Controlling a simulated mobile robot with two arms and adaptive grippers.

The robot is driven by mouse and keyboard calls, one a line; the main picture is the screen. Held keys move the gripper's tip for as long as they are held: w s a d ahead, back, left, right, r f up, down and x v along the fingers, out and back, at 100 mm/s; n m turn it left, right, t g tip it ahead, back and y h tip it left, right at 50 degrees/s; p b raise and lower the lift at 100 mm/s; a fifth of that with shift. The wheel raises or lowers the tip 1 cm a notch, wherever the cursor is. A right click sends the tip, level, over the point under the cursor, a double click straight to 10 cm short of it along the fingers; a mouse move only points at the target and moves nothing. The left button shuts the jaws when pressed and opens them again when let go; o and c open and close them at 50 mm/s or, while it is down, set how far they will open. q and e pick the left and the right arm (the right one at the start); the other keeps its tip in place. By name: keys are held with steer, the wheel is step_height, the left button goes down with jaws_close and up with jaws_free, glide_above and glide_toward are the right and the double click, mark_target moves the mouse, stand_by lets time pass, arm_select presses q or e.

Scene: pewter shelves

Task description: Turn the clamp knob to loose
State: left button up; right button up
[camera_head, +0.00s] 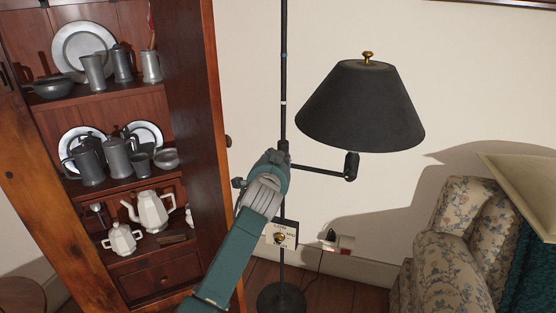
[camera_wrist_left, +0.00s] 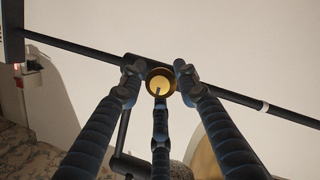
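The floor lamp has a dark pole (camera_head: 283,75), a side arm (camera_head: 318,170) and a black shade (camera_head: 360,105). My left gripper (camera_head: 279,156) is at the clamp joint on the pole and hides the clamp knob in the head view. In the left wrist view, the round gold clamp knob (camera_wrist_left: 160,83) carries a dark pointer mark. The fingers of my left gripper (camera_wrist_left: 157,72) stand on either side of it, with a third finger below. I cannot tell if they touch it. A cream label plate (camera_head: 281,235) with a gold dial is on the pole below. My right gripper is not seen.
A wooden cabinet (camera_head: 196,90) with pewter and white ware stands close on the left. A floral armchair (camera_head: 460,240) is at the right. A wall outlet (camera_head: 345,243) with a cord is low behind the lamp. The wall right of the pole is bare.

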arm_select(q)
steer(key=shift+o, duration=1.3)
steer(key=shift+w+a+f, duration=0.1)
steer(key=shift+a+f, duration=0.1)
steer(key=shift+a, duration=0.2)
steer(key=shift+d+r, duration=0.1)
steer(key=shift+d, duration=0.05)
steer(key=v, duration=0.8)
